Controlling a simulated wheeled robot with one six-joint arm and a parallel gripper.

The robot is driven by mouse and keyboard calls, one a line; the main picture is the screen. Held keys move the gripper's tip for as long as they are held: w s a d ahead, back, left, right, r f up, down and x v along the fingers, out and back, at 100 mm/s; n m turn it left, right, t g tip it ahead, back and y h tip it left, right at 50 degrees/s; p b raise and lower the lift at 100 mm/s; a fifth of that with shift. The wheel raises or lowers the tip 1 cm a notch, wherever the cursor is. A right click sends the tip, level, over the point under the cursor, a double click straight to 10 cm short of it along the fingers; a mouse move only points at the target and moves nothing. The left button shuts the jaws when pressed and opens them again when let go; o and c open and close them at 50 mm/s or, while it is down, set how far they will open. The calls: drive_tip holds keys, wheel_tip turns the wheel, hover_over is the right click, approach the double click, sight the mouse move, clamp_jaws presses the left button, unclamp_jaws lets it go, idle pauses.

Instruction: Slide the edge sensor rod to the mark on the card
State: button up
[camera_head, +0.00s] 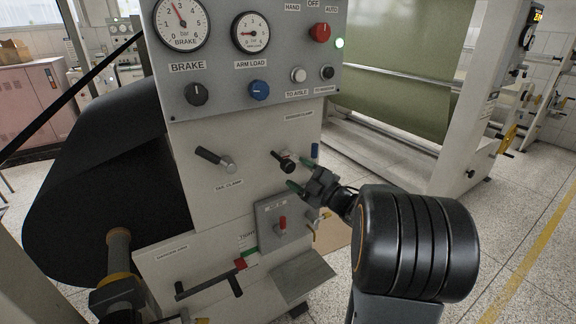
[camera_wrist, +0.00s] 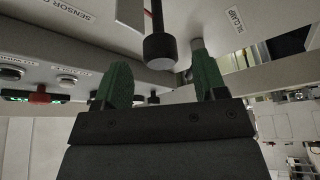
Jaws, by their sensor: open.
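My gripper (camera_head: 298,174) is in front of the white cabinet, its green fingers apart with nothing held. In the wrist view the open fingers (camera_wrist: 161,82) stand below a black knob on a stalk (camera_wrist: 160,48), which shows between them. That looks like the black sensor clamp knob (camera_head: 286,162) in the head view, close to the fingertips; contact cannot be told. A small blue piece (camera_head: 315,150) stands right of the knob. The card and its mark are not clearly readable.
The tail clamp lever (camera_head: 215,158) sticks out to the left. Below are a grey plate with a red switch (camera_head: 282,223) and a black crank (camera_head: 210,286). The gauge panel (camera_head: 222,93) overhangs above. A dark paper roll (camera_head: 105,190) is at left; floor is open at right.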

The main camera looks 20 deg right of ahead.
sight(293, 169)
drive_tip(key=shift+x, duration=2.25)
